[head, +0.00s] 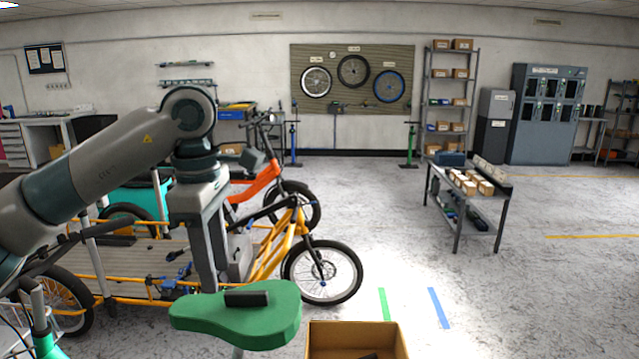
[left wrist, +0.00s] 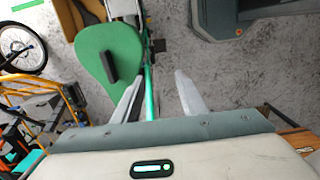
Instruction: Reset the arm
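My left arm comes in from the left in the head view, with its gripper (head: 216,268) pointing down over a cargo bike. In the left wrist view the gripper's two fingers (left wrist: 158,78) are spread apart with nothing held between them. A green saddle (head: 265,318) with a dark block (head: 247,298) on top is in front of the gripper in the head view. The saddle (left wrist: 98,42) also shows left of the fingers in the left wrist view. A teal tube (left wrist: 149,92) passes behind the finger gap. My right gripper is not in view.
An open cardboard box (head: 353,325) stands at the bottom, a dark item partly visible inside. A yellow cargo bike (head: 268,258) and an orange one (head: 258,184) stand at left. A metal table (head: 477,205) with small boxes is at right. The floor between is clear.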

